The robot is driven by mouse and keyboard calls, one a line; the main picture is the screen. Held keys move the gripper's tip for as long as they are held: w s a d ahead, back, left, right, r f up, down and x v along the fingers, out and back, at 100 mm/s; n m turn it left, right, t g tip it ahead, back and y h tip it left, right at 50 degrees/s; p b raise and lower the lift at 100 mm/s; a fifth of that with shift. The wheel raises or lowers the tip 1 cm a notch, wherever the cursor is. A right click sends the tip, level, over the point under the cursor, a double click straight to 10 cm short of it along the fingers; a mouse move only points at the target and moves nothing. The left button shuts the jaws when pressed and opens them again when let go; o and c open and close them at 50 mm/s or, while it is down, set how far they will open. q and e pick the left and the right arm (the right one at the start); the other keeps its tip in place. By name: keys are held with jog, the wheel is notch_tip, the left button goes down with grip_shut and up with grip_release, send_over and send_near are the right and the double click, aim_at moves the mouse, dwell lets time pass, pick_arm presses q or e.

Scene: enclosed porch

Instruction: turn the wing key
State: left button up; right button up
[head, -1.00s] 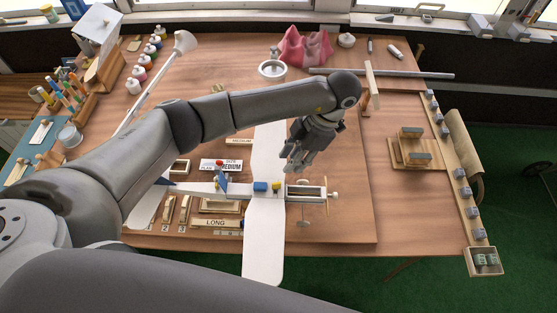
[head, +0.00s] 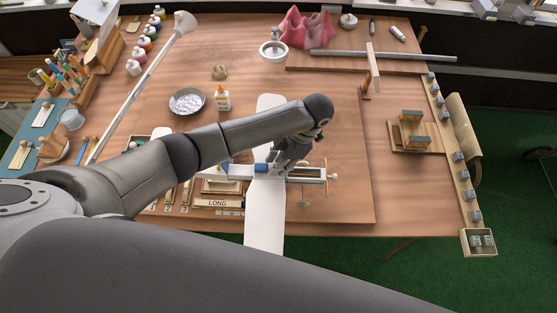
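A model plane with a long white wing (head: 264,222) lies on the wooden table, its fuselage running left to right. A blue block (head: 261,168) sits on the fuselage at the middle of the wing. My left gripper (head: 277,164) points down over the wing's middle, close beside the blue block. Its fingers are dark and small, so I cannot tell whether they are open or touching anything. I cannot make out the wing key for sure. The small yellow piece beside the blue block is hidden behind the gripper. My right gripper is out of view.
A clamp frame (head: 307,179) holds the plane's nose end. A sign reading LONG (head: 217,203) and small wooden blocks lie near the front edge. A glue bottle (head: 223,99) and a grey dish (head: 187,102) stand behind my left arm. The table to the right is mostly clear.

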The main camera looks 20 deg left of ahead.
pick_arm(q)
jog(key=shift+f, duration=0.1)
grip_shut()
dwell(0.4)
jog(key=n+g+b, duration=0.1)
jog(key=n+b, duration=0.1)
jog(key=n, duration=0.1)
jog(key=shift+w+a+f+n+h, duration=0.1)
jog(key=shift+n+h, duration=0.3)
jog(key=n+h+b, duration=0.1)
jog(key=n, duration=0.2)
jog(key=shift+a+n+g, duration=0.1)
jog(key=shift+n+g, duration=0.2)
jog(key=shift+g, duration=0.1)
jog(key=n+h, duration=0.1)
jog(key=n, duration=0.2)
jog(key=shift+n, duration=0.3)
jog(key=shift+n+h, duration=0.9)
jog(key=shift+n, duration=1.1)
